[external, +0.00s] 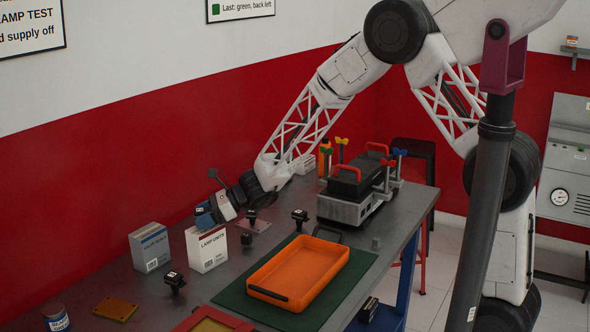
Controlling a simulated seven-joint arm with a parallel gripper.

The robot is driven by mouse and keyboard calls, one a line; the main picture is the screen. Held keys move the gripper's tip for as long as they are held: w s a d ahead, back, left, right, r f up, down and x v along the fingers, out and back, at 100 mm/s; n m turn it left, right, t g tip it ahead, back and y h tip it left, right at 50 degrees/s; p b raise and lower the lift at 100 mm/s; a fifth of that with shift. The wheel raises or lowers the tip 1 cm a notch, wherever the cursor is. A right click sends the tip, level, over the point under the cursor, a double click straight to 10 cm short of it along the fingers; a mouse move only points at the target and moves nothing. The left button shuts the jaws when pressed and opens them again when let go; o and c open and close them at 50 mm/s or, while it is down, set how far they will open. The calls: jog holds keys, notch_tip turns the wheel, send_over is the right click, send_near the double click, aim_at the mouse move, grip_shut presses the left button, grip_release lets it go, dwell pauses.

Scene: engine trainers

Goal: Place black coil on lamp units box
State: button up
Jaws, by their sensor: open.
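The lamp units box (207,250) is white with a grey side and stands upright on the workbench, left of centre. Several small black coil-like parts are on the bench: one (174,282) in front of the box, one (246,239) just right of it, one (250,216) behind that, and one (300,217) near the green mat. I cannot tell which is the task's coil. My gripper (219,193) is open, above and slightly behind the lamp units box. It appears empty, though its far side is hidden.
A similar grey-blue box (150,248) stands left. An orange tray (332,268) lies on a green mat (234,296). A grey engine trainer (348,208) with red handles and coloured knobs stands behind it. A yellow plate (116,309) and a jar (56,317) are at front left.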

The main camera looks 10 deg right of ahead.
jog(key=v, duration=1.2)
jog(key=shift+d, duration=0.1)
dwell(0.8)
jog(key=s+d+r+n+h, duration=0.2)
jog(key=s+d+r+n, duration=0.1)
jog(key=d, duration=0.5)
jog(key=s+d+r+n+h, duration=0.1)
jog(key=s+d+r+n, duration=0.25)
jog(key=d, duration=0.35)
jog(key=s+d+r+n+h, duration=0.2)
jog(key=s+d+r+n, duration=0.15)
jog(key=d, duration=0.45)
jog(key=s+d+r+n+t+h, duration=0.1)
jog(key=s+d+n+h, duration=0.3)
jog(key=s+d, duration=0.5)
jog(key=s+d+r+n+t+h, duration=0.1)
jog(key=s+d+r+n+h, duration=0.1)
jog(key=s+d, duration=0.7)
jog(key=d+n+h, duration=0.1)
jog(key=d+h, duration=0.1)
jog(key=d, duration=0.6)
jog(key=shift+n+t+h, duration=0.3)
jog(key=shift+n, duration=0.1)
